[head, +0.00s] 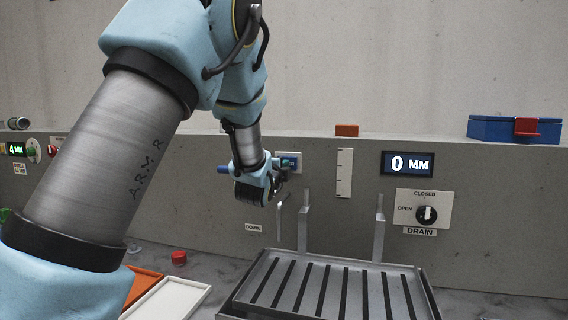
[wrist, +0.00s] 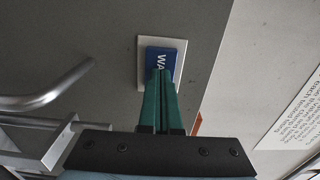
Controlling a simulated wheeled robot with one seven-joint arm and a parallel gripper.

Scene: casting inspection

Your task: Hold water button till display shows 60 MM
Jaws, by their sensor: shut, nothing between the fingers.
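The blue water button (wrist: 157,58) sits on a white plate on the grey wall; only the letters "WA" show, and the green fingers cover part of it. My gripper (wrist: 161,76) is shut and empty, with its fingertips in front of the button's lower part. I cannot tell whether they touch or press it. In the head view the white plate (head: 296,156) is just beyond my gripper. The display (head: 408,164) reads "0 MM".
A drain knob (head: 427,215) points to "CLOSED" below the display. A slotted metal tray (head: 330,290) with upright metal posts stands below. A white scale strip (head: 344,172) is right of the button. A blue box (head: 500,130) sits on the ledge.

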